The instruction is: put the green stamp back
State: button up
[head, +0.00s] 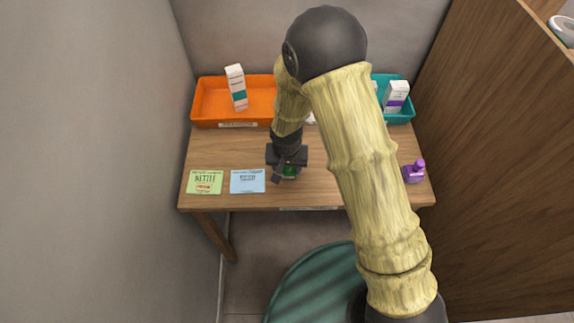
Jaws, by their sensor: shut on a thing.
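My gripper (286,174) is over the front middle of the wooden table, just right of the blue card. It is shut on the green stamp (290,171). Only a small dark green part of the stamp shows below the jaws, and the rest is hidden. I cannot tell whether the stamp touches the table. A purple stamp-like object (414,172) stands alone near the table's right edge.
A green card (205,182) and a blue card (247,181) lie front left on the table (222,152). An orange tray (208,106) with a carton (237,88) is behind. A teal tray (404,119) with a carton (396,96) is back right. My arm hides the middle.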

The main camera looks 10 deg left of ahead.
jog(key=shift+f, duration=0.2)
jog(key=o, duration=0.8)
jog(key=shift+r, duration=0.1)
jog(key=r, duration=0.4)
jog(key=s+r, duration=0.1)
jog(key=r, duration=0.7)
jog(key=shift+s+d+b, duration=0.1)
jog(key=shift+s+b, duration=0.15)
jog(key=shift+b, duration=0.15)
